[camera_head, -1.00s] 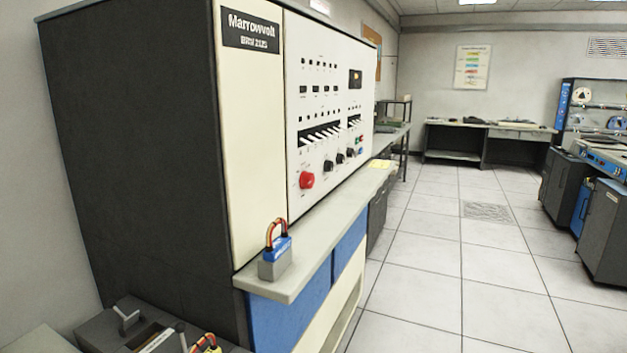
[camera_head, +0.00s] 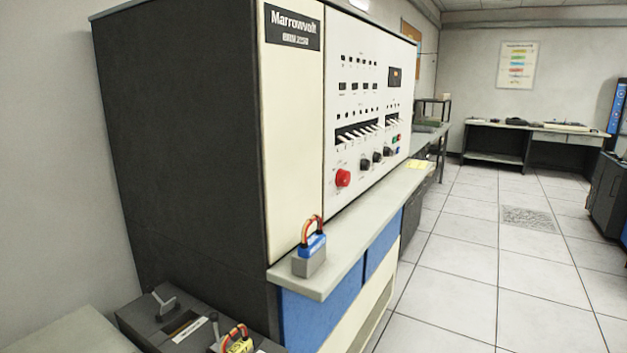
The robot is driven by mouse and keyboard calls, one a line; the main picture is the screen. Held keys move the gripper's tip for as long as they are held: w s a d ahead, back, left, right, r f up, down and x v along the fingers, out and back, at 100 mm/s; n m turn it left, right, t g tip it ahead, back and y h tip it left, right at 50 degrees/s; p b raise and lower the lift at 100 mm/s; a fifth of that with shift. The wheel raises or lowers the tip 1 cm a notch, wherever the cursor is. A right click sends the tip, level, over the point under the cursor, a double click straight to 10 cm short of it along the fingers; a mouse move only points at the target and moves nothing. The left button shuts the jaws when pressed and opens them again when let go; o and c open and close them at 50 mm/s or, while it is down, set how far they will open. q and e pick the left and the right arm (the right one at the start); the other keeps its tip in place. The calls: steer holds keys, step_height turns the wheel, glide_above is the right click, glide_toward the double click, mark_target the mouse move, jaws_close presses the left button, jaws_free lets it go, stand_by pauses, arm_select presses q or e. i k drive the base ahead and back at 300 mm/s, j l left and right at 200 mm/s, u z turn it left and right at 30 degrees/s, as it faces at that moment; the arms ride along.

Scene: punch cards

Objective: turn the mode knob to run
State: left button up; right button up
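The computer cabinet (camera_head: 185,140) stands left of centre, with a dark side and a white control panel (camera_head: 360,65) facing right. Low on the panel are a red knob (camera_head: 343,178) and several black knobs (camera_head: 365,165) in a row to its right. The panel lettering is too small to read, so I cannot tell which is the mode knob or where it points. White switches (camera_head: 358,133) sit above the knobs. Neither of my grippers is in view.
A grey ledge (camera_head: 375,220) juts out below the panel. A blue and grey block with a looped cable (camera_head: 310,255) stands on its near end. Dark equipment with a lever (camera_head: 165,305) is at the lower left. The tiled floor (camera_head: 455,270) right of the cabinet is clear.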

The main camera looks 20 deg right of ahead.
mark_target(343, 178)
steer(key=i+l+u, duration=0.1)
steer(key=l+u, duration=0.3)
steer(key=l, duration=0.2)
steer(key=l+u, duration=0.35)
steer(key=l, duration=0.3)
steer(key=l+u, duration=0.4)
steer(key=l, duration=0.2)
steer(key=k, duration=0.05)
